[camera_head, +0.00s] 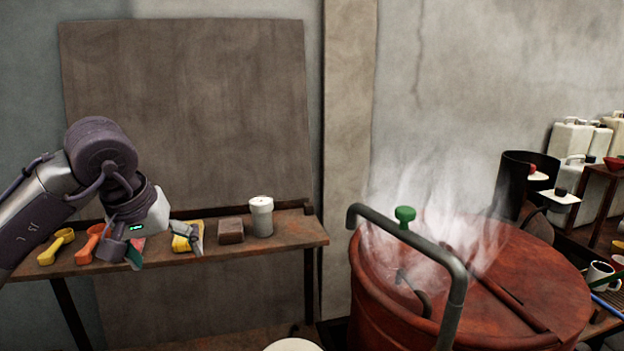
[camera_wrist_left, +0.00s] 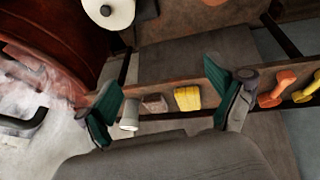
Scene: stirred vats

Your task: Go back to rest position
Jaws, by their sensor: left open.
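My left gripper (camera_head: 166,247) reaches in from the left in the head view, with its fingers spread in front of the wooden shelf (camera_head: 285,236). Nothing is held between the fingers. In the left wrist view the two green-padded fingers (camera_wrist_left: 164,104) stand wide apart, with shelf items showing in the gap beyond them. My right gripper is not in view.
On the shelf are a yellow scoop (camera_head: 56,247), an orange scoop (camera_head: 90,244), a yellow item (camera_head: 181,242), a brown block (camera_head: 231,231) and a white jar (camera_head: 261,217). A red steaming vat (camera_head: 385,300) with a pipe handle (camera_head: 458,290) stands right.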

